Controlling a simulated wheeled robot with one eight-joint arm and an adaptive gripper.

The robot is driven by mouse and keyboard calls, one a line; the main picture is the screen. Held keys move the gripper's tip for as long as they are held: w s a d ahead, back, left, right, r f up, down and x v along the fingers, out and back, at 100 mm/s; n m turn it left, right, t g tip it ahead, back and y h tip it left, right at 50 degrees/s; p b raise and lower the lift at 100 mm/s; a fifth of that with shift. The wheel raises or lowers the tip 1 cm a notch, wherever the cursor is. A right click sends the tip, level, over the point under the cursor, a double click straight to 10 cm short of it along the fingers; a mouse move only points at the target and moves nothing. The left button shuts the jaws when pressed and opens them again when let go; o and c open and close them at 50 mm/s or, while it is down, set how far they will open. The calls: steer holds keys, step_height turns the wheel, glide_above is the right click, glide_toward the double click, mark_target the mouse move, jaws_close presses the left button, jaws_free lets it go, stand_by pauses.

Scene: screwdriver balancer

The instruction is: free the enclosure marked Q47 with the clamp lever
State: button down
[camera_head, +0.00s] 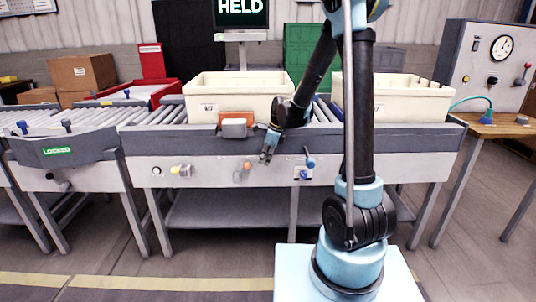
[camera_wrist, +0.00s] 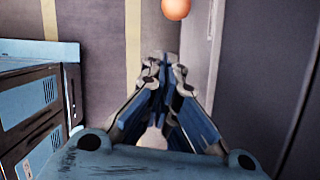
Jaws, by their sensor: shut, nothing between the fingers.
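Two cream bins stand on the roller conveyor, one left of centre (camera_head: 215,90) and one behind my arm (camera_head: 405,98). Their small labels are too small to read, so I cannot tell which is marked Q47. An orange clamp block with a grey face (camera_head: 234,127) sits against the front of the left bin. An orange-knobbed lever (camera_head: 242,172) is on the conveyor's front panel. My gripper (camera_head: 267,157) is shut and empty, in front of the panel, right of and above that lever. In the wrist view, an orange ball knob (camera_wrist: 176,8) lies beyond my closed fingertips (camera_wrist: 165,62), apart from them.
A yellow-ended control (camera_head: 181,170) and a blue-knobbed lever (camera_head: 309,163) flank the orange lever. A screen (camera_head: 241,12) reads HELD. A green LOCKED sign (camera_head: 57,151) is on the left conveyor section. A gauge cabinet (camera_head: 490,65) stands right. Floor before the conveyor is clear.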

steer(key=a, duration=0.1)
steer(key=a+f, duration=0.1)
steer(key=a, duration=0.2)
steer(key=shift+w+f, duration=0.25)
steer(key=shift+a+r, duration=0.1)
steer(key=shift+a, duration=0.25)
